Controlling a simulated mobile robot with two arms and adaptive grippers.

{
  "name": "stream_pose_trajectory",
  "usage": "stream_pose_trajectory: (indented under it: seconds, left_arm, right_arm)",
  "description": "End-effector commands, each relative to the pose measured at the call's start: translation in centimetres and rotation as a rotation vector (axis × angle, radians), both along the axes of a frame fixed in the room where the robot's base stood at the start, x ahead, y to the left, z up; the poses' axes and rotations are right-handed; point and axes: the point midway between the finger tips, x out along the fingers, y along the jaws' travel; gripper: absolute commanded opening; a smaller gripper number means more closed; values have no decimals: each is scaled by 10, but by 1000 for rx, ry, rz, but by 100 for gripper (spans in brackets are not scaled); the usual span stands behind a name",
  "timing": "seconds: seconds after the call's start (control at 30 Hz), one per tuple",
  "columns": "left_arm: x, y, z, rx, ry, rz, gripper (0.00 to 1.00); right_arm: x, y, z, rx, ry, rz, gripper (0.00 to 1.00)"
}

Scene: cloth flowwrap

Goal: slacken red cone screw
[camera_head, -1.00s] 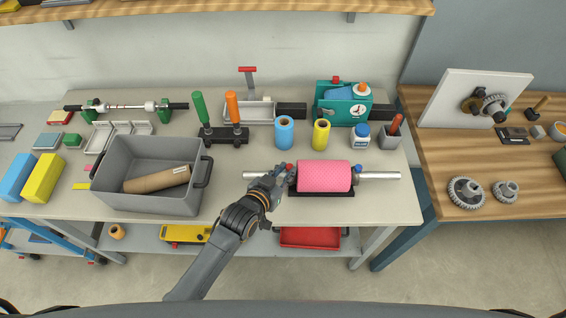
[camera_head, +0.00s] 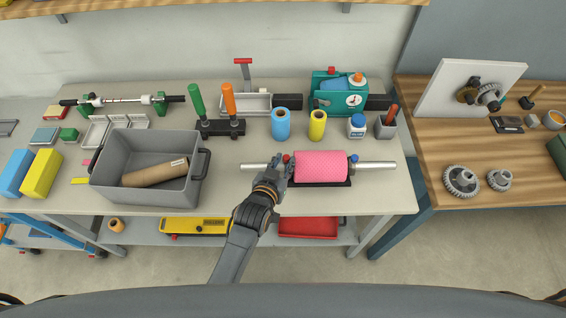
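A pink roll (camera_head: 320,166) lies on a silver shaft (camera_head: 377,165) over a dark cradle at the front of the workbench. The red cone screw (camera_head: 286,158) shows as a small red knob at the roll's left end. A blue screw (camera_head: 353,158) sits at its right end. My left gripper (camera_head: 279,171) is at the roll's left end, just below the red screw and over the shaft. Its fingers are small and partly hide the cone there. I cannot tell whether they touch the screw or are shut. My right gripper is not in view.
A grey bin (camera_head: 146,190) holding a cardboard tube (camera_head: 155,172) stands left of my arm. The benchtop before the cradle is clear.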

Motion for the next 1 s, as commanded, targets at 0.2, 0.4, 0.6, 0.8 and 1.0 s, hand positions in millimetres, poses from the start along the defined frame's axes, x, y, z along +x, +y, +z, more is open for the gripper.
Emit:
stream_pose_trajectory:
  seconds: [0.2,0.4,0.6,0.8,1.0]
  left_arm:
    - [0,0,0,-1,2,-1,43]
    - [-2,0,-1,0,3,-1,43]
    - [-16,6,5,0,3,-1,43]
    - [-44,16,18,0,2,-1,43]
    - [-63,23,27,0,2,-1,43]
  right_arm:
    - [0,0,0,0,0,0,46]
    - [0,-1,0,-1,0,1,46]
    - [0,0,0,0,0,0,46]
    - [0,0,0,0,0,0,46]
    - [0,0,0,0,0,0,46]
